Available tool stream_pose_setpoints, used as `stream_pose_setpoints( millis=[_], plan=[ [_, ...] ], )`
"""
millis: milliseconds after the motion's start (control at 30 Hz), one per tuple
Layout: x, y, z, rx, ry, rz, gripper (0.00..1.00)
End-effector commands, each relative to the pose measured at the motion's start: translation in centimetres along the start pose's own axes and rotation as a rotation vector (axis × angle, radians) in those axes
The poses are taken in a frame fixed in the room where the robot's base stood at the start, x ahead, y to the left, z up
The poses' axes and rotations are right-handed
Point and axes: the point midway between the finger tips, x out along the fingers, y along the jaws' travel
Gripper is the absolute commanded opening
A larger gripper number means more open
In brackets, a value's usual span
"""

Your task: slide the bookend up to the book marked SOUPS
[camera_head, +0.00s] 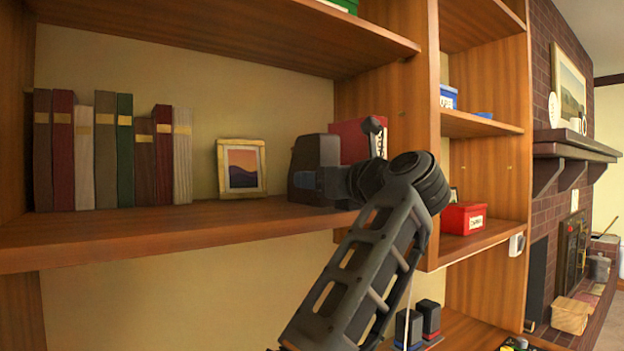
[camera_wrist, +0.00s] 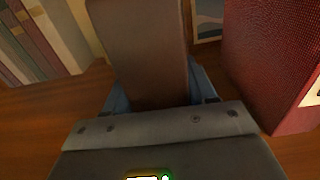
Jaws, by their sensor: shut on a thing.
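The bookend (camera_head: 316,150) is a dark upright block on the wooden shelf, right of the small framed picture. In the wrist view the bookend (camera_wrist: 142,45) stands as a brown panel between my blue fingers. My gripper (camera_head: 308,183) is shut on it low down, and its fingers also show in the wrist view (camera_wrist: 160,98). A red book (camera_head: 348,138) stands to the right, partly hidden by my arm; its pale label is too covered to read fully. In the wrist view the red book (camera_wrist: 275,60) is close to the bookend, with a narrow gap visible between them.
A row of several books (camera_head: 107,150) stands at the shelf's left end. A framed picture (camera_head: 241,167) stands at the back between them and the bookend. A wooden divider (camera_head: 388,100) closes the shelf on the right. Shelf board (camera_head: 150,228) in front is clear.

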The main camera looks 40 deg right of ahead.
Motion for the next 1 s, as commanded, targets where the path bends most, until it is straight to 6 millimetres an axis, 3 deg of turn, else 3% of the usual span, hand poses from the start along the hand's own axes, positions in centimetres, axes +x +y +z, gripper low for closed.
stream_pose_setpoints(
  millis=[500,867,900,1000],
  plan=[
    [0.0,-2.9,0.0,0.001,0.000,-0.002,0.00],
    [0.0,-3.2,0.0,0.000,0.000,-0.002,0.00],
    [0.0,-3.2,0.0,0.000,0.000,-0.002,0.58],
    [0.0,-3.2,0.0,0.000,0.000,-0.001,0.68]
  ],
)
